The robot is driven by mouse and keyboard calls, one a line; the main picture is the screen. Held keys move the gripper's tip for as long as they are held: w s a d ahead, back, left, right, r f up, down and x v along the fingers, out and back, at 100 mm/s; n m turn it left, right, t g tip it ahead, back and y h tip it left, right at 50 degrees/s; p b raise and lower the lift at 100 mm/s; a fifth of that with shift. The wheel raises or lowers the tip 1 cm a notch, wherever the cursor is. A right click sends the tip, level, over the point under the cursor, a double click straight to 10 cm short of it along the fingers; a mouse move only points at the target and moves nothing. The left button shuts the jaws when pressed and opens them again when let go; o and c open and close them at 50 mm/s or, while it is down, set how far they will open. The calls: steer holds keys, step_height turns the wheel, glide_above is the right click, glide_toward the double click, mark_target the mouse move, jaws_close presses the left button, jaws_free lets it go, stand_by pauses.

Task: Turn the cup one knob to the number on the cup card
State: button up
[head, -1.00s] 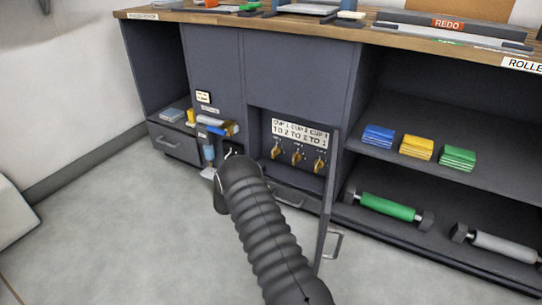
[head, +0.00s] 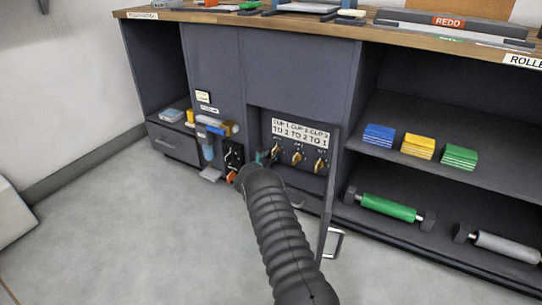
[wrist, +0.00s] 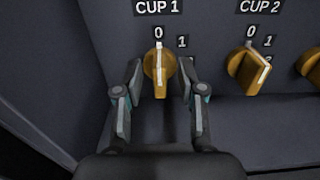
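The cup one knob (wrist: 160,72) is yellow-brown, under the label CUP 1 in the wrist view. Its white line stands upright towards the 0; a 1 is to its right. My gripper (wrist: 160,78) is open, one finger on each side of the knob, with narrow gaps showing. In the head view my gripper (head: 265,157) is at the leftmost knob (head: 277,151), partly covering it. The white cup card (head: 300,132) above the knobs seems to read CUP 1 TO 2, CUP 2 TO 2, CUP 3 TO 1.
The cup two knob (wrist: 249,70) is close on the right, with a third knob (head: 319,165) beyond. An open door (head: 328,195) stands right of the recess. A black panel with an orange-red handle (head: 231,175) is left of my gripper.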

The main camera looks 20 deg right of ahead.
jaws_close()
steer(key=shift+f+m, duration=0.1)
steer(key=shift+m, duration=0.3)
steer(key=m, duration=0.1)
steer(key=m+b, duration=0.1)
steer(key=shift+s+d+m, duration=0.15)
steer(key=shift+m, duration=0.25)
steer(key=m, duration=0.5)
steer(key=shift+s+d+f+m, duration=0.1)
steer(key=shift+s+d+m, duration=0.05)
steer(key=shift+m, duration=0.15)
steer(key=m, duration=0.4)
steer(key=shift+s+d+f, duration=0.1)
steer(key=shift+f, duration=0.05)
steer(key=m, duration=0.4)
steer(key=shift+f+m, duration=0.2)
steer(key=shift+m, duration=0.1)
steer(key=shift+s+d, duration=0.1)
